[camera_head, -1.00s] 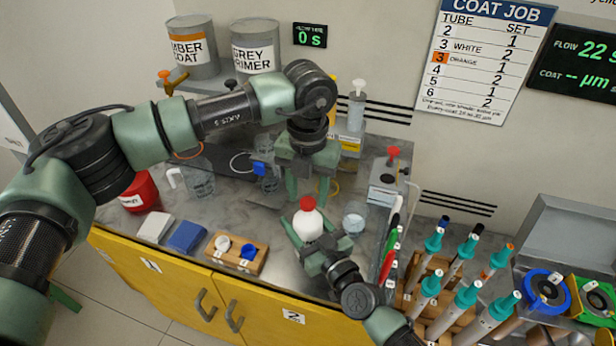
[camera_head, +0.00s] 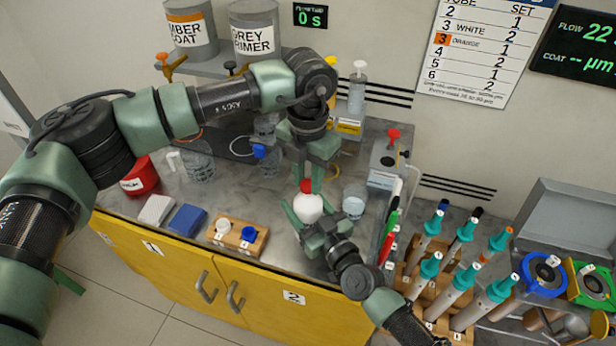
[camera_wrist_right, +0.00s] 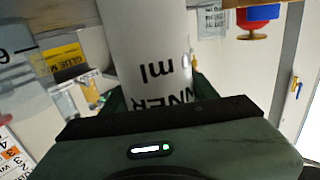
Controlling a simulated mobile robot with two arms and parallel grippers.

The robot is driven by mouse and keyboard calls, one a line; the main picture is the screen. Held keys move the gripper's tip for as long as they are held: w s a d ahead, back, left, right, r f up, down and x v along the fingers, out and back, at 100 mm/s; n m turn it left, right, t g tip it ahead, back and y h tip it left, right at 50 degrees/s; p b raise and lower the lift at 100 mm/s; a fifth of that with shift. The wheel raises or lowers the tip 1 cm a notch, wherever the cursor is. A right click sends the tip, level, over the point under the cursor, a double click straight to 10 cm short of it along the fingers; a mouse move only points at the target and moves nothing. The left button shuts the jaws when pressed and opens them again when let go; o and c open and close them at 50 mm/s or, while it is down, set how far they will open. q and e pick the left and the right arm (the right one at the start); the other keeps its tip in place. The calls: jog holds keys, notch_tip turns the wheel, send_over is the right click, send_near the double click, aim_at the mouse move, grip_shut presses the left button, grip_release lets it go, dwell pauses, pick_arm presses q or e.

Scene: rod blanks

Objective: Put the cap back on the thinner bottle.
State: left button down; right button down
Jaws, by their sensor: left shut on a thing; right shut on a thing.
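The thinner bottle (camera_head: 309,209) is white and upright on the bench in the head view. Its printed side (camera_wrist_right: 150,55) fills the middle of the right wrist view, with the lettering upside down. The red cap (camera_head: 306,186) is at the top of the bottle; whether it is fully seated I cannot tell. My left gripper (camera_head: 308,181) comes from above and is shut on the red cap, its fingers partly hiding it. My right gripper (camera_head: 316,217) is low at the front and shut on the bottle, one finger on each side; it also shows in the right wrist view (camera_wrist_right: 158,98).
A wooden block (camera_head: 238,237) holds a white and a blue cap at the left. A glass beaker (camera_head: 354,203) stands close right of the bottle. Pens (camera_head: 390,225) and a rack of teal-topped tubes (camera_head: 465,285) are farther right. Glassware (camera_head: 198,160) stands at the back left.

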pick_arm(q)
jog(key=m, duration=1.1)
jog(key=c, duration=1.1)
grip_release()
jog(key=shift+o, duration=0.3)
notch_tip(320, 180, up, 12)
